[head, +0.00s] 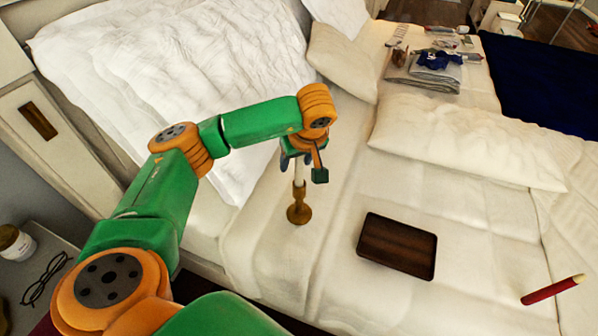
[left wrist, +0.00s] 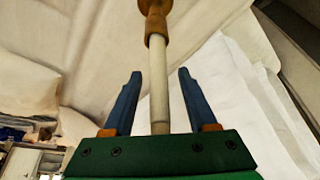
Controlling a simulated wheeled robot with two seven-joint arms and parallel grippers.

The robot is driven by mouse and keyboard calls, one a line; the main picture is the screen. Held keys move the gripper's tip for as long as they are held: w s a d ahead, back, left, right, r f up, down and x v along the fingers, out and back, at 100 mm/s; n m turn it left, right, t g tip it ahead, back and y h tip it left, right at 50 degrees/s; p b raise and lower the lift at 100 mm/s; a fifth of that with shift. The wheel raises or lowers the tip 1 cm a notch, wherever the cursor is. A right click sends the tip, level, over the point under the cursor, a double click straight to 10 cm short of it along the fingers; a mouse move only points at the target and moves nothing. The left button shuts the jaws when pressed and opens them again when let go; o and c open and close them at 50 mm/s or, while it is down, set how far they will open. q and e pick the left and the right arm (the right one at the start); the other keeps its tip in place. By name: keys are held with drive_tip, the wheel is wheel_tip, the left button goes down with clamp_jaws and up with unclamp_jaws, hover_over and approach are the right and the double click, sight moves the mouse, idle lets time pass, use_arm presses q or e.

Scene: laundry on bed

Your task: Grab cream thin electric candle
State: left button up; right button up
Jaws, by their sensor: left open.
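The cream thin electric candle (head: 299,174) stands upright in a brown-gold candlestick (head: 299,213) on the bed, left of the dark tray. My left gripper (head: 300,160) is over the candle's upper part and hides its top. In the left wrist view the candle (left wrist: 158,85) runs between the two blue fingers of my left gripper (left wrist: 160,74), with a visible gap on each side. The fingers are open. The candlestick (left wrist: 154,22) shows at the top of that view. My right gripper is not in view.
A dark wooden tray (head: 397,245) lies right of the candlestick. A red stick with a pale tip (head: 552,289) is at the lower right. White pillows (head: 180,80) lie behind my left arm. Folded cloth (head: 424,75) and small items lie at the back.

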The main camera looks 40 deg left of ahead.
use_arm(q)
drive_tip(key=shift+s+d+r, duration=0.1)
drive_tip(key=c, duration=0.4)
clamp_jaws()
